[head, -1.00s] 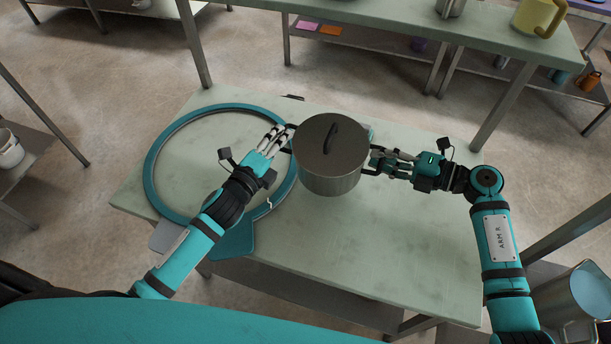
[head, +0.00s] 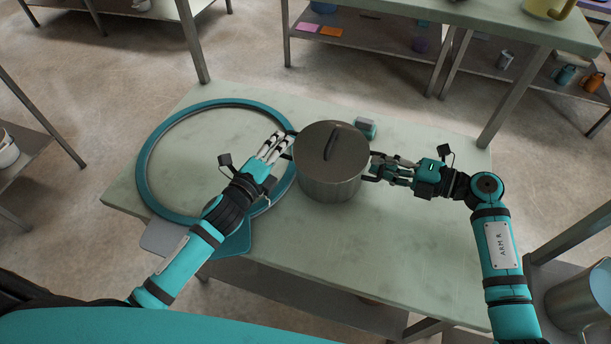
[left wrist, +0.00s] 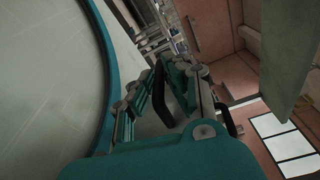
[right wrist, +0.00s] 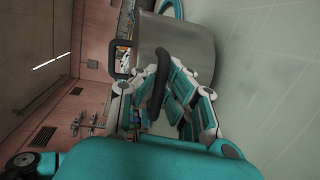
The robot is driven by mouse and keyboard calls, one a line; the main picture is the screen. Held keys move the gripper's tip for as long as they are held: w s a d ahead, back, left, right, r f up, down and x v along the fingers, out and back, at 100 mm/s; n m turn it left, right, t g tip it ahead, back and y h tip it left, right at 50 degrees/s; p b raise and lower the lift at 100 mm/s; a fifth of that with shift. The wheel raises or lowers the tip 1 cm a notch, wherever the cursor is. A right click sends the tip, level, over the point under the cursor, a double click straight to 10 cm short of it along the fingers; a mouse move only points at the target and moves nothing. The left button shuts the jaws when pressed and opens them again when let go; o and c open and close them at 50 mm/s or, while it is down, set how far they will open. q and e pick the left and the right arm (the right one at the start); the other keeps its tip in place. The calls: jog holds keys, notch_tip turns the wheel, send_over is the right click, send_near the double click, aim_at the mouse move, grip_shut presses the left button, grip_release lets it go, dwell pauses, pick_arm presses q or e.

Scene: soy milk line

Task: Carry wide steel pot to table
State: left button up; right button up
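The wide steel pot (head: 330,180) is grey, upright and lidded, with a dark loop handle on each side. It is over the pale green table (head: 390,250); I cannot tell whether its base touches the top. My left gripper (head: 284,145) is shut on its left handle, a dark bar between the fingers in the left wrist view (left wrist: 165,98). My right gripper (head: 371,167) is shut on the right handle. In the right wrist view, the pot (right wrist: 190,40) is just beyond the fingers, with a black handle between them.
A large teal ring (head: 148,180) lies on the table left of the pot. A small teal object (head: 366,126) sits behind the pot. Another table (head: 400,18) stands beyond, and a steel container (head: 580,300) is at lower right. The table's front right is clear.

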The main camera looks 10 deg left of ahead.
pick_arm(q)
jog(key=o, duration=0.4)
pick_arm(e)
jog(key=o, duration=0.4)
jog(key=shift+r, duration=0.15)
pick_arm(q)
jog(key=shift+s+r, duration=0.1)
jog(key=shift+r, duration=0.05)
pick_arm(e)
jog(key=shift+o, duration=0.3)
pick_arm(q)
jog(key=shift+s, duration=0.1)
jog(key=shift+s, duration=0.3)
jog(key=v, duration=1.1)
pick_arm(e)
jog(key=shift+s, duration=0.1)
pick_arm(q)
jog(key=shift+s+a, duration=0.1)
pick_arm(e)
jog(key=shift+d, duration=0.2)
jog(key=v, duration=1.1)
jog(key=shift+s+d, duration=0.2)
jog(key=shift+d, duration=0.1)
